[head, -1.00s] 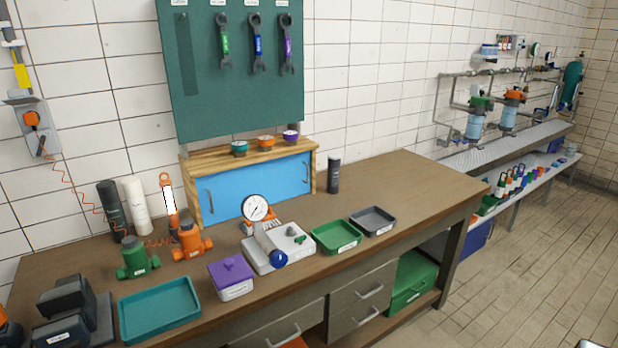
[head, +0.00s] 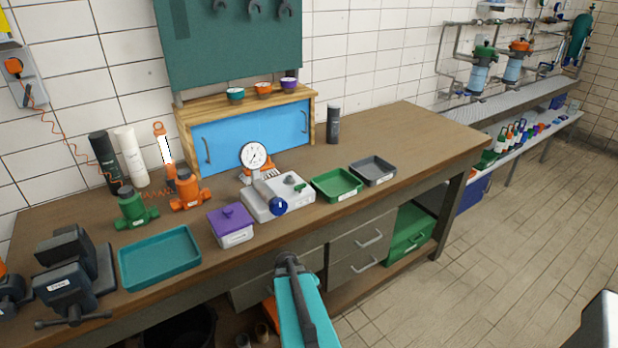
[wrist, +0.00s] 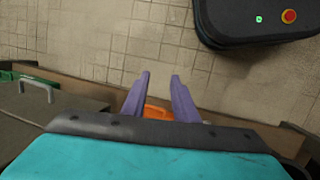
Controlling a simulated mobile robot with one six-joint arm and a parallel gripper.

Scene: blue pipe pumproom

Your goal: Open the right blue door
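The wooden cabinet (head: 183,107) stands at the back of the workbench with two blue doors. The right blue door (head: 285,125) is closed, with a dark handle (head: 304,121) near its right edge. The left blue door (head: 222,147) is also closed, with its handle at the left. My gripper (wrist: 161,76) has two purple fingers, spread apart with nothing between them in the wrist view. It points at the floor by the bench front, away from the cabinet. In the head view only my teal arm shows, low at the centre; the fingers are hidden.
A black bottle (head: 333,124) stands right of the cabinet. Small bowls (head: 264,89) sit on top. The bench's right part is clear.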

